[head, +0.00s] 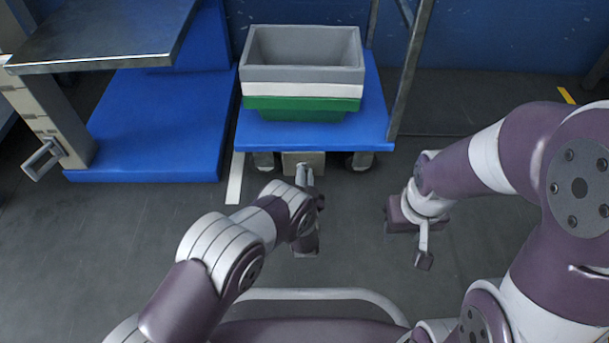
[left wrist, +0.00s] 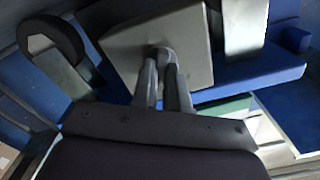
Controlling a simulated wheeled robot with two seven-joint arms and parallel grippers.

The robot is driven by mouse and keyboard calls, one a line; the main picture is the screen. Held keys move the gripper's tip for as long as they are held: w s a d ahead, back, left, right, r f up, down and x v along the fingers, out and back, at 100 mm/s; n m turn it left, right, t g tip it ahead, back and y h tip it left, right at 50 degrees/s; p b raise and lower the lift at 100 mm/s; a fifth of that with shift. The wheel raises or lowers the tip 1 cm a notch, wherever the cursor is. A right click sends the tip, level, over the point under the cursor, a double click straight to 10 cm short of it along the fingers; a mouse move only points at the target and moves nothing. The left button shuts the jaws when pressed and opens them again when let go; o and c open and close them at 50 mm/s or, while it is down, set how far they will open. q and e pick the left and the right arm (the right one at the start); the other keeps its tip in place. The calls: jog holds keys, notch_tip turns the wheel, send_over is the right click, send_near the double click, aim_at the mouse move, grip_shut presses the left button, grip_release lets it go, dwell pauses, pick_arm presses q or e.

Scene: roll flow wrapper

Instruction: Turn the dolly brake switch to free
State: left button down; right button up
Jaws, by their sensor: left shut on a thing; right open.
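The blue dolly (head: 310,135) stands at the back centre. A beige box (head: 290,163), the brake switch's housing, sits under its front edge between the wheels. In the left wrist view the housing's face (left wrist: 190,30) is large, with a small grey switch knob (left wrist: 163,54) on it. My left gripper (head: 304,168) is at the housing. In the left wrist view its fingers (left wrist: 165,75) are closed around the knob, which they partly hide. The switch's marking cannot be read. My right gripper (head: 406,240) is open and empty, away from the dolly at the right.
Stacked grey, white and green crates (head: 303,75) stand on the dolly. A metal upright (head: 410,70) rises at its right. A blue machine base (head: 150,130) with a metal table (head: 100,35) is at the left. The floor to the right is clear.

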pick_arm(q)
jog(key=shift+n, duration=0.3)
jog(key=n, duration=0.3)
jog(key=n+p, duration=0.1)
jog(key=n, duration=0.3)
jog(key=n+p, duration=0.1)
jog(key=n, duration=0.3)
jog(key=shift+a, duration=0.25)
jog(key=shift+n, duration=0.3)
jog(key=c, duration=1.1)
grip_release()
jog(key=shift+c, duration=0.2)
